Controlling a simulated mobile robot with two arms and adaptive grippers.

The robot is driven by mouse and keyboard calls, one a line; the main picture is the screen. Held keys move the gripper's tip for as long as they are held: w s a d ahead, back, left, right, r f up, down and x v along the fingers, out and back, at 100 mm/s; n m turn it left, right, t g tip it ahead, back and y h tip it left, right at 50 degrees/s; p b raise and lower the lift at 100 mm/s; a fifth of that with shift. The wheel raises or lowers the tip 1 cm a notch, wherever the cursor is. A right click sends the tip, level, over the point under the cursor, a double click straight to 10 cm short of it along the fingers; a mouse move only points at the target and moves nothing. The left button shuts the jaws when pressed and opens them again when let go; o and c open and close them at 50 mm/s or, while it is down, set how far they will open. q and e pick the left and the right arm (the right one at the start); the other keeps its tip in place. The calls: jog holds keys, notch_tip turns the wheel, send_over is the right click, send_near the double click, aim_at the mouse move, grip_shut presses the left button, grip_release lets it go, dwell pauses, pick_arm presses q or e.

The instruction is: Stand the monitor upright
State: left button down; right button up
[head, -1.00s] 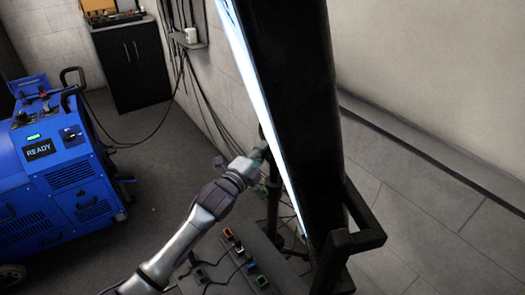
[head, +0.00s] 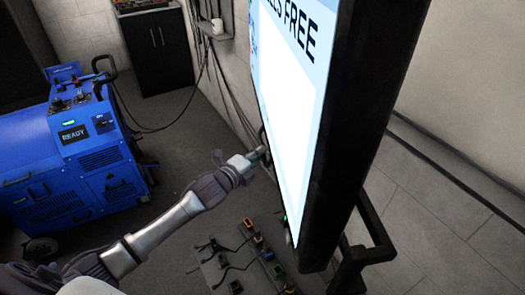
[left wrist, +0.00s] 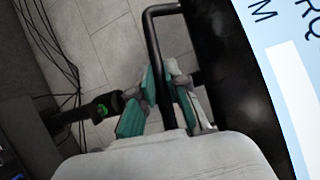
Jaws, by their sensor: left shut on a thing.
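The monitor (head: 350,130) is a large black-framed panel in the right half of the head view, at a slant, its lit screen (head: 285,110) facing left. Part of its text reads "FREE". My left gripper (head: 258,155) reaches its left edge. In the left wrist view, my left gripper (left wrist: 158,90) has its teal-padded fingers around a black bar handle (left wrist: 152,40) on the monitor's side. The lit screen also shows at the right there (left wrist: 290,60). The head view hides most of the grip. My right gripper is not in view.
A black tubular frame (head: 372,235) is beside the monitor's lower end. A panel with cables and coloured connectors (head: 250,260) lies below. A blue machine reading "READY" (head: 75,150) stands at the left, a black cabinet (head: 150,55) at the back. Floor between them is clear.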

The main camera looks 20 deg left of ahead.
pick_arm(q)
jog(key=c, duration=1.2)
grip_release()
jog(key=shift+s, duration=0.1)
jog(key=v, duration=1.2)
